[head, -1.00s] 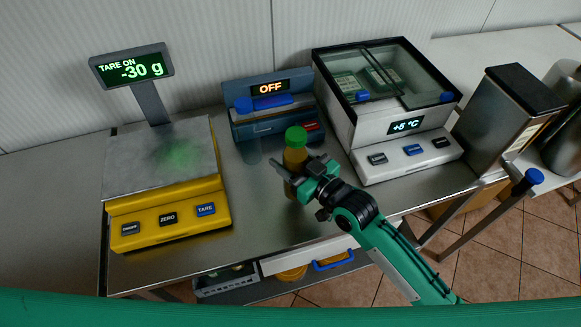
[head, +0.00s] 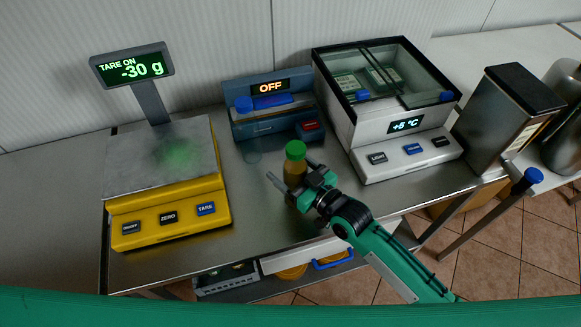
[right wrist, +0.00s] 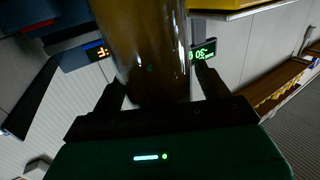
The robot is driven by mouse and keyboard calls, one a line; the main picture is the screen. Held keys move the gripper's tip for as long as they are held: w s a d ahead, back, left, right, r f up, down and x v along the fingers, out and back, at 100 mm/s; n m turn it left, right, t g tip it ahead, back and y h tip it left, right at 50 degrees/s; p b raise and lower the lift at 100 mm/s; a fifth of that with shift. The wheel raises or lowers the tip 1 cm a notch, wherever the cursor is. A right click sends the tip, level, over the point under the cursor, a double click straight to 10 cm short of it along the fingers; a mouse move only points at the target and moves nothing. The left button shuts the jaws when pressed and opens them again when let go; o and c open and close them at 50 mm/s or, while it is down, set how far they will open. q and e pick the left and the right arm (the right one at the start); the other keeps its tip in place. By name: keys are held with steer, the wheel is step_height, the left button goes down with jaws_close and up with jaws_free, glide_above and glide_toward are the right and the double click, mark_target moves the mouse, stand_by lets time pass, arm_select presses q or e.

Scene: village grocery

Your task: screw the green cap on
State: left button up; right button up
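The bottle (head: 294,172) holds an amber-brown liquid and stands upright near the front of the steel counter. The green cap (head: 296,150) sits on its top; I cannot tell how tight it is. My right gripper (head: 292,170) comes from the lower right with one finger on each side of the bottle, below the cap, and appears shut on it. In the right wrist view the bottle (right wrist: 145,45) fills the space between the dark fingers; the cap is not seen there. The bottle's base is hidden, so I cannot tell whether it touches the counter. My left gripper is out of view.
A yellow scale (head: 170,225) reading -30 g stands left. Behind the bottle is a blue device (head: 275,122) showing OFF. A glass-topped cooler (head: 395,150) reading +5 °C stands right. The counter (head: 255,205) between scale and gripper is clear.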

steer(key=shift+r, duration=0.15)
steer(key=shift+s+d, duration=0.15)
steer(key=b+v, duration=0.2)
steer(key=v, duration=0.9)
steer(key=shift+s+d+b, duration=0.2)
steer(key=shift+b, duration=0.15)
